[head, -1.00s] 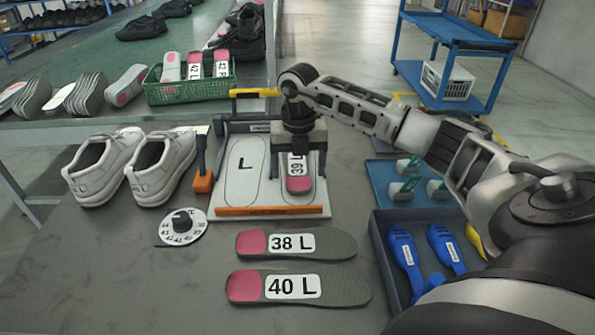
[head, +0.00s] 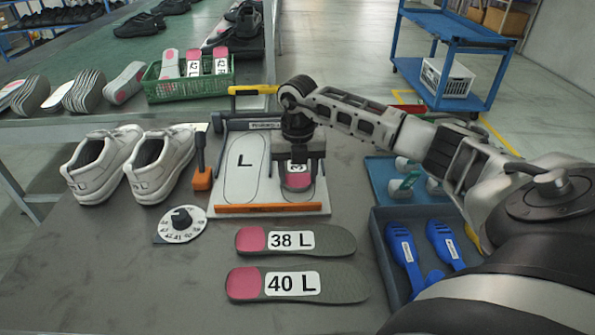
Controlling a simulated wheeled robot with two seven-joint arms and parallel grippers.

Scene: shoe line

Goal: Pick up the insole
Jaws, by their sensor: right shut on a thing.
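An insole with a pink heel and a white label (head: 298,181) is on the right half of the white board (head: 237,203) with the printed outline marked L. My right gripper (head: 299,176) points down over it and is shut on it. The gripper hides most of the insole's upper part and part of its label. Whether the insole is clear of the board I cannot tell. Two more insoles lie flat on the grey table in front: 38 L (head: 335,241) and 40 L (head: 345,283). My left gripper is not in view.
White shoes (head: 161,165) stand left of the board, with an orange-based clamp (head: 203,180) between. A size dial (head: 181,224) lies in front. A green basket (head: 190,90) is behind. Blue trays (head: 383,250) are at right. The front left table is clear.

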